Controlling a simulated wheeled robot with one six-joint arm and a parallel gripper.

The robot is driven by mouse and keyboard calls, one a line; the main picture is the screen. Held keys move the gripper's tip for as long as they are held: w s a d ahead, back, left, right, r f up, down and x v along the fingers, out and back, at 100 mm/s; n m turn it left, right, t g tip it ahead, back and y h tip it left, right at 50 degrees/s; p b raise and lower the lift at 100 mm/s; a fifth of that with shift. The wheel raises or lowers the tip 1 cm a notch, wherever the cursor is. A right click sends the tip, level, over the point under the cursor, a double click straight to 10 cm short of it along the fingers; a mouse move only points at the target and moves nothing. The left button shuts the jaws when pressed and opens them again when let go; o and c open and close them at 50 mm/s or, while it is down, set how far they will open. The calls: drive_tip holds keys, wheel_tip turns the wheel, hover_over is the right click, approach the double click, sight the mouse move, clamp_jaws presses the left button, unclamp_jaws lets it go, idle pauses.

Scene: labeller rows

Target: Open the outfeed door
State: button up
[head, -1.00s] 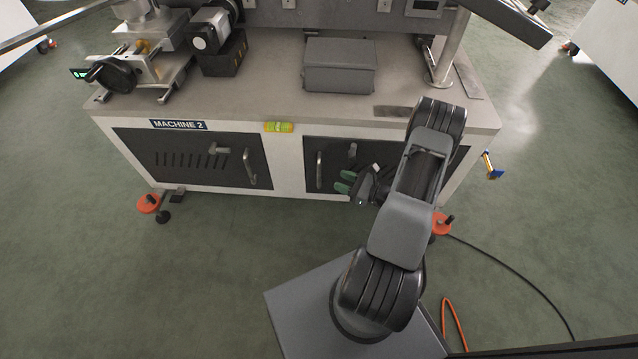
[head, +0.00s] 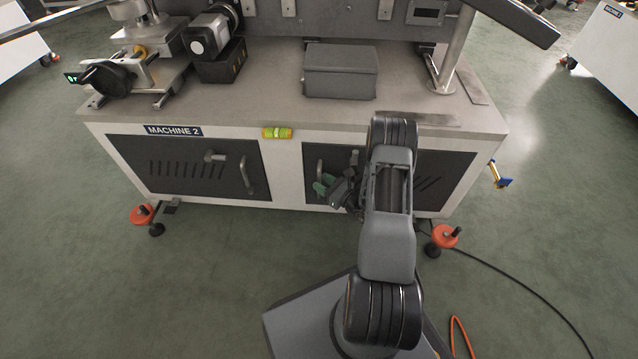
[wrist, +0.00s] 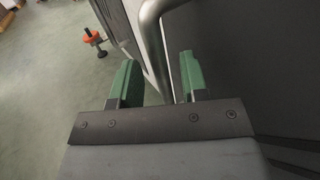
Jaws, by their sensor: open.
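The dark right-hand door (head: 441,172) on the front of Machine 2 looks shut in the head view; my arm covers its middle. I cannot read a label naming it as the outfeed door. My gripper (head: 326,185) is at the left part of this door, its green fingertips in front of the handle area. In the wrist view, my open gripper (wrist: 158,82) has a grey bar handle (wrist: 153,38) running between its two green fingers. The bar looks clear of the left finger and close to the right one; I cannot tell whether it touches.
A second dark door (head: 190,168) with vents and its own handle is on the left. A yellow-green level (head: 277,133) is on the cabinet's front edge. Orange levelling feet (head: 445,236) stand at the floor, and a black cable lies to the right.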

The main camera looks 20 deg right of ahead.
drive_tip(key=shift+x, duration=0.95)
drive_tip(key=shift+c, duration=0.2)
clamp_jaws()
